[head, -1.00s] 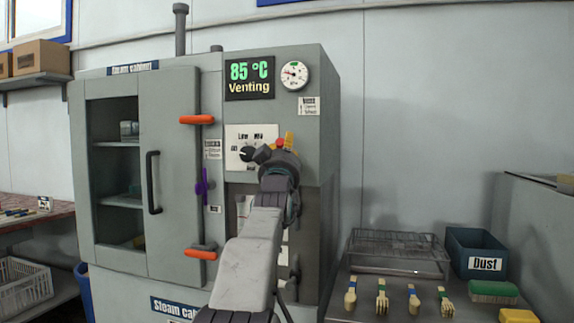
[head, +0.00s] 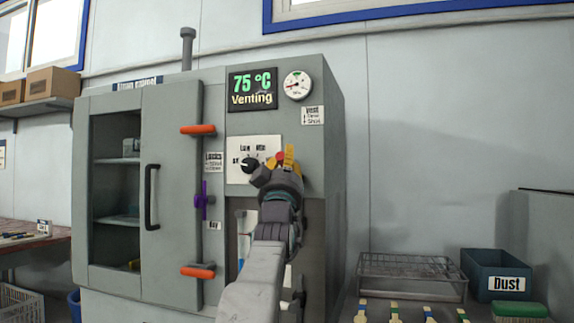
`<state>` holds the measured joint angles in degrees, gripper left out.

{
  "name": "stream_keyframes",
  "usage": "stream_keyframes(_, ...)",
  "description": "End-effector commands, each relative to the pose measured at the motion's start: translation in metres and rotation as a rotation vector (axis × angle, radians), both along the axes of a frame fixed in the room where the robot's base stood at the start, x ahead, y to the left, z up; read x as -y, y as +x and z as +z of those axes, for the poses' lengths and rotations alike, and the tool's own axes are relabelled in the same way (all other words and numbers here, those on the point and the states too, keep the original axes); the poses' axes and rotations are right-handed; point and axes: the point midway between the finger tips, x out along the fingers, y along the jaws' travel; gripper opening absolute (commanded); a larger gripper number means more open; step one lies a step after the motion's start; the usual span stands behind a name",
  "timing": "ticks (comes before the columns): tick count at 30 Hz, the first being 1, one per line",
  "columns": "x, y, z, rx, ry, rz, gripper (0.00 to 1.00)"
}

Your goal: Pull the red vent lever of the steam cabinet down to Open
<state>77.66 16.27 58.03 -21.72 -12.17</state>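The steam cabinet (head: 172,180) is grey, with a glazed door on its left and a control panel on its right. Its display (head: 252,90) reads 75 °C and "Venting". A small red part (head: 280,158), probably the vent lever, shows at the end of my gripper (head: 276,168), beside a yellow piece (head: 290,156). My gripper is in front of the panel and hides most of the red part. I cannot tell whether the fingers touch it or how they stand. The vent label (head: 313,115) is up and to the right.
A black dial (head: 249,165) is just left of my gripper. At the lower right are a wire rack (head: 410,272), a blue "Dust" bin (head: 495,270) and several brushes.

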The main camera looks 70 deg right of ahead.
Motion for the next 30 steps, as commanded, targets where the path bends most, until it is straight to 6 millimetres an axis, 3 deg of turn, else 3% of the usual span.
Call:
stream_keyframes(8, 0.0011, 0.0021, -0.0023, 0.000, 0.006, 0.005, 0.00)
stream_keyframes(9, 0.0011, 0.0021, -0.0023, 0.000, 0.007, 0.005, 0.35)
stream_keyframes(17, 0.0009, 0.0013, -0.0018, -0.001, 0.005, 0.003, 0.58)
stream_keyframes(30, -0.0028, -0.0002, -0.0028, 0.000, 0.003, 0.001, 0.59)
